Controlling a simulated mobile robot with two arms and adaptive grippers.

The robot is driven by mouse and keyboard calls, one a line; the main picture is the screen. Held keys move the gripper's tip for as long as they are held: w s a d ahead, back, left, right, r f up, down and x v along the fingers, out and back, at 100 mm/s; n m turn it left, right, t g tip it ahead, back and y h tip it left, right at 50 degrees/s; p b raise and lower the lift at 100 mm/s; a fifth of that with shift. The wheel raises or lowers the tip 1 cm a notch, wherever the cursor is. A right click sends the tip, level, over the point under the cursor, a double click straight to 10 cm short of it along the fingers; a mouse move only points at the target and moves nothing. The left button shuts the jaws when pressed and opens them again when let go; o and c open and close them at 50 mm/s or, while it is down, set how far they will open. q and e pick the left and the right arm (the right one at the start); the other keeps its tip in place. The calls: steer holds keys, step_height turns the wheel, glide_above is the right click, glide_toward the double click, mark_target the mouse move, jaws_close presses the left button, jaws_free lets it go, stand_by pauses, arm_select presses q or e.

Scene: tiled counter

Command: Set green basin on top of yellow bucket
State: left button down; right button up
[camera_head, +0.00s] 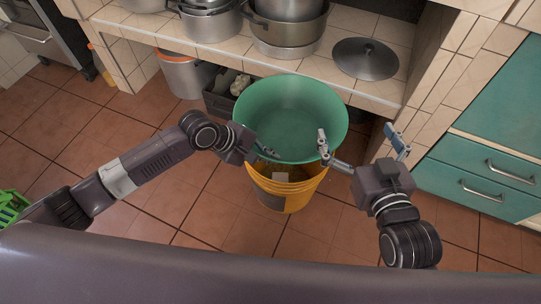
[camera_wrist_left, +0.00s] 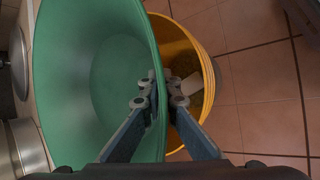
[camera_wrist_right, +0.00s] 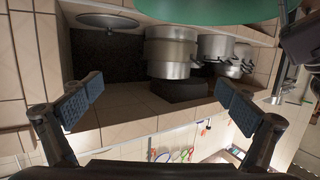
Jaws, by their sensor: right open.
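The green basin (camera_head: 290,105) is over the yellow bucket (camera_head: 288,195), which stands on the tiled floor. The basin sits toward the back of the bucket, and part of the bucket's inside shows in front of it. I cannot tell whether the basin rests on the bucket's rim. My left gripper (camera_head: 264,152) is shut on the basin's near-left rim; the left wrist view shows one finger inside the basin (camera_wrist_left: 95,75) and one outside, above the bucket (camera_wrist_left: 205,60). My right gripper (camera_head: 360,145) is open and empty, right of the basin.
A tiled counter (camera_head: 345,85) behind holds several metal pots and a lid (camera_head: 365,59). Under it are a grey bucket (camera_head: 186,78) and a dark crate (camera_head: 218,102). Teal drawers (camera_head: 475,190) stand at the right. A green crate (camera_head: 10,208) is at the left edge.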

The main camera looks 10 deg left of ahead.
arm_select(q)
steer(key=shift+f+b, duration=0.35)
steer(key=shift+b, duration=0.1)
steer(key=shift+f+b, duration=0.25)
steer(key=shift+b, duration=0.05)
steer(key=shift+f+b, duration=0.95)
steer(key=shift+f, duration=2)
arm_select(e)
steer(key=s+a+r+t+y, duration=0.1)
steer(key=s+r+t+y, duration=0.2)
steer(key=r+t, duration=0.6)
steer(key=shift+s+a+r, duration=0.15)
steer(key=shift+a+r, duration=0.05)
steer(key=shift+r, duration=4.15)
steer(key=shift+w+f, duration=0.2)
arm_select(q)
steer(key=shift+p, duration=0.65)
arm_select(e)
step_height(320, 180, down, 6)
steer(key=w+g+h, duration=0.1)
steer(key=w+g, duration=0.1)
steer(key=g, duration=0.1)
steer(key=shift+w+r, duration=0.15)
steer(key=shift+w, duration=0.25)
arm_select(q)
steer(key=shift+f, duration=0.1)
arm_select(e)
steer(key=shift+r, duration=0.15)
